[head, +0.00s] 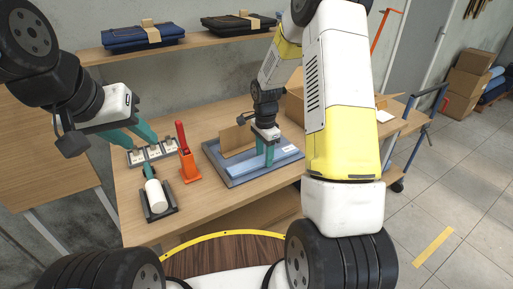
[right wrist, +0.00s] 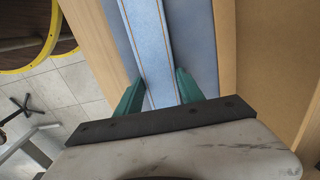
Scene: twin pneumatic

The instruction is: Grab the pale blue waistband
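The pale blue waistband (right wrist: 151,45) is a long flat strip with orange stitching, lying along a darker blue surface in the right wrist view. In the head view, folded pale blue denim (head: 276,161) lies on a grey-blue tray (head: 232,183) on the table. My right gripper (right wrist: 159,76) points down at it, its green fingers apart, one at each long edge of the strip. Whether the fingertips touch it is unclear. In the head view my right gripper (head: 267,155) is over the denim. My left gripper (head: 150,154) is open and empty above the table's left part.
An orange-red tool (head: 187,155), a white roll on a dark holder (head: 157,197) and a small rack (head: 150,154) stand at the left. A cardboard piece (head: 237,139) stands behind the denim. A box (head: 295,100) is beyond. Folded dark jeans (head: 140,38) lie on the shelf.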

